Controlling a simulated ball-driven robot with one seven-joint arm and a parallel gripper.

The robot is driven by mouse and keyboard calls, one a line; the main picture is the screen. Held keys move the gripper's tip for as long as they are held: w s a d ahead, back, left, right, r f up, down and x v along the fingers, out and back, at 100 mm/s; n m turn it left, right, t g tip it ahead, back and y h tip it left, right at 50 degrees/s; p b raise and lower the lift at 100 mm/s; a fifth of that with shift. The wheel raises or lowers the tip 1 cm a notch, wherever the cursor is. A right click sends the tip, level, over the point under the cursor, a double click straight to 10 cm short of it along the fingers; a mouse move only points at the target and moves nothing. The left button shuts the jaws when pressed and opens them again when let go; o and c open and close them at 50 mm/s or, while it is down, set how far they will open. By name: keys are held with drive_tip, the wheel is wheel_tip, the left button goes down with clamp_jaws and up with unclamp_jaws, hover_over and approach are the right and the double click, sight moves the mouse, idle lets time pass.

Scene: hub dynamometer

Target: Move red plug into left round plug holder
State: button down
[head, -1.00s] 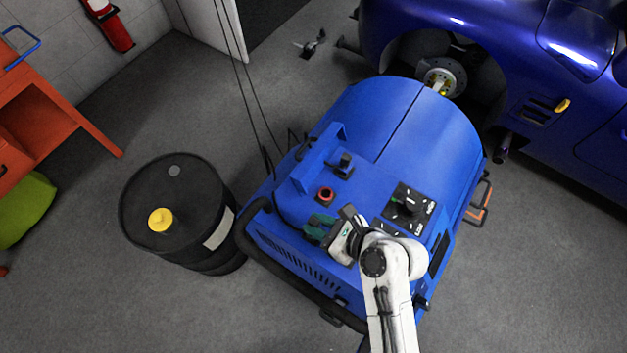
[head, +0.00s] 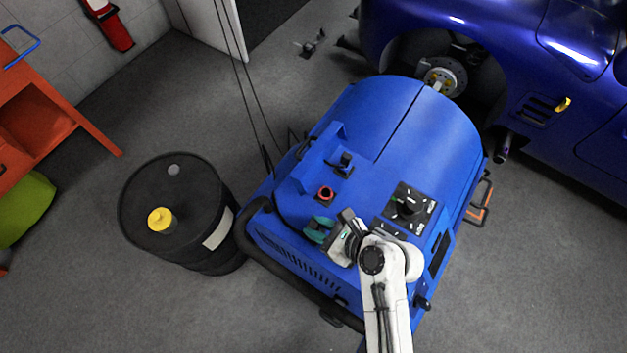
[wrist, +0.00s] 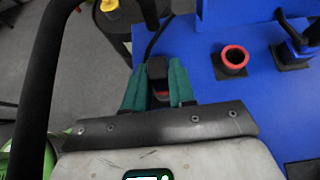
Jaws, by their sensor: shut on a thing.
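My gripper (wrist: 155,88) has green fingers shut on a dark plug (wrist: 157,68) with a bit of red showing near its base, which I take as the red plug. Its lower part is hidden by the gripper body. In the head view my gripper (head: 319,230) is over the near left part of the blue machine, and the plug cannot be made out there. A round holder with a red rim and dark centre (wrist: 233,60) is on the machine to the right of the fingers, apart from them. It also shows in the head view (head: 325,193).
A black dial panel (head: 408,207) is right of my gripper. A black rail (head: 300,290) runs along the machine's near edge. A black drum (head: 175,205) stands to the left.

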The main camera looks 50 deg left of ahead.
drive_tip(key=shift+f, duration=0.15)
drive_tip(key=c, duration=0.8)
unclamp_jaws()
drive_tip(key=shift+c, duration=0.2)
drive_tip(key=shift+d, duration=0.15)
drive_tip(key=v, duration=1)
drive_tip(key=shift+d+r, duration=0.2)
drive_tip(key=shift+d, duration=0.05)
